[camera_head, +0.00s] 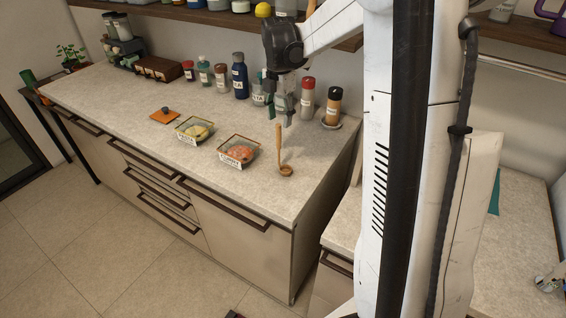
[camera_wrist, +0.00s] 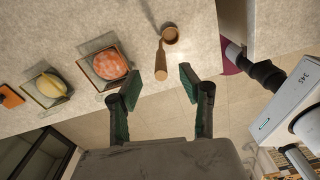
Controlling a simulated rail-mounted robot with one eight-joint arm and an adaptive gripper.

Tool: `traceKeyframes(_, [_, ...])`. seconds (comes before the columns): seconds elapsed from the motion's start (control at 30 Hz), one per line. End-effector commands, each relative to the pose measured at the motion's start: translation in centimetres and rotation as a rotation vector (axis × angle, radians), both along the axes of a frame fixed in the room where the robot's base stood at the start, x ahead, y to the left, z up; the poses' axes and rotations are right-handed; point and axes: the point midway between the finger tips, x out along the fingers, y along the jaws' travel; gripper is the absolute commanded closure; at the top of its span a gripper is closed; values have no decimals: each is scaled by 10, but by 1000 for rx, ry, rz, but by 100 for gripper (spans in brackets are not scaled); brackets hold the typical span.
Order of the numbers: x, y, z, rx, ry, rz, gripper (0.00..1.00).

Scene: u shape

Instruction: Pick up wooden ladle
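The wooden ladle (camera_head: 280,148) is near the front right end of the counter, its round bowl low and its handle pointing up in the head view. My gripper (camera_head: 281,112) is above the counter, pointing down, higher in the head view than the ladle. In the wrist view my gripper (camera_wrist: 175,72) has its two green-padded fingers apart with nothing held between them. The exact gap to the handle cannot be told.
A glass dish of orange food (camera_head: 238,152) stands left of the ladle, and a dish of yellow food (camera_head: 195,130) beyond it. An orange square (camera_head: 165,116) lies further left. Bottles, including a dark blue one (camera_head: 239,76), line the back. The counter's front edge is close to the ladle.

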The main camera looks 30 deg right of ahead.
Motion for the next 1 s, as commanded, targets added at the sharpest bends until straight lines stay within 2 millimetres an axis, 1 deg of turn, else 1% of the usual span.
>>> traceKeyframes(0.03, [1,0,-8,0,0,0,61])
traceKeyframes(0.1, [0,0,-16,0,0,0,61])
traceKeyframes(0.2, [0,0,-25,0,0,-1,61])
traceKeyframes(0.37, [0,1,-32,0,0,-1,61])
traceKeyframes(0.43, [-1,3,-39,0,0,0,61])
traceKeyframes(0.7, [-2,6,-72,0,0,-1,61])
traceKeyframes(0.8, [-2,6,-78,0,0,-1,61])
traceKeyframes(1.0, [-2,6,-80,0,0,-1,61])
